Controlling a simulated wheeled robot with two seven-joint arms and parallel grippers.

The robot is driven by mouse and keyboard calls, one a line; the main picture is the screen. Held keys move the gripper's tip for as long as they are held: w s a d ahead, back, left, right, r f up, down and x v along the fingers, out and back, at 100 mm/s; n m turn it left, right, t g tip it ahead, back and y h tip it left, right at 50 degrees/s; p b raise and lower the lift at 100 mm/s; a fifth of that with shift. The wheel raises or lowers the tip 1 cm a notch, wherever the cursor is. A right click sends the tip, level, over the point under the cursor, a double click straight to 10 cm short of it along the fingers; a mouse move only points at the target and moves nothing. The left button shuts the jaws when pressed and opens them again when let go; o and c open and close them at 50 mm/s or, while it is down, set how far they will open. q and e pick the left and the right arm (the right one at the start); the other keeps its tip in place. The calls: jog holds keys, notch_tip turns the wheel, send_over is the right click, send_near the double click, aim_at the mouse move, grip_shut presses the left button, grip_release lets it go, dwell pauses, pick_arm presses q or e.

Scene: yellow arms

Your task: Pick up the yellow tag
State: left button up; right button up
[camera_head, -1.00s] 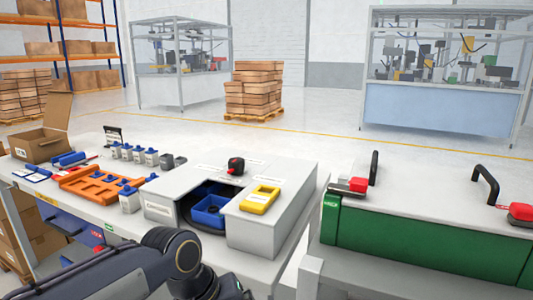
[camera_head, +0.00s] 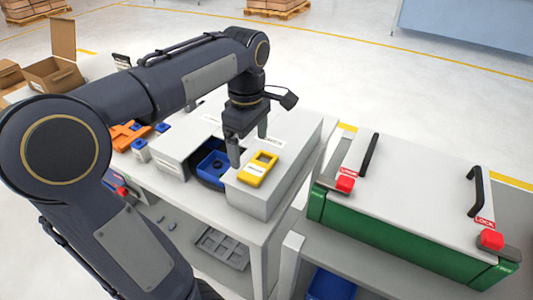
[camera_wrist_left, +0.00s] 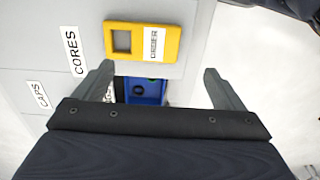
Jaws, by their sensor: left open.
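The yellow tag (camera_head: 259,168) lies flat on top of the grey box (camera_head: 292,150). It has a square window and a white label. In the left wrist view the yellow tag (camera_wrist_left: 142,42) lies past the fingertips, a little left of the middle. My left gripper (camera_head: 248,150) points down above the grey box, just left of and behind the tag. Its fingers are spread with nothing between them, and it also shows open in the wrist view (camera_wrist_left: 158,74). My right gripper is not in view.
A blue bin (camera_head: 211,163) sits in the opening of the grey box, beside the tag. An orange rack (camera_head: 128,135) is partly hidden behind my left arm. A green case (camera_head: 410,245) with black handles and red latches stands to the right.

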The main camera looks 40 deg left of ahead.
aim_at(254, 170)
pick_arm(q)
jog(key=f, duration=0.7)
jog(key=shift+w+d+f+b, duration=0.2)
jog(key=shift+w+f+b, duration=0.1)
jog(key=shift+w+f, duration=0.1)
jog(key=shift+r, duration=0.1)
jog(key=c, duration=1.1)
jog(key=shift+r, duration=0.1)
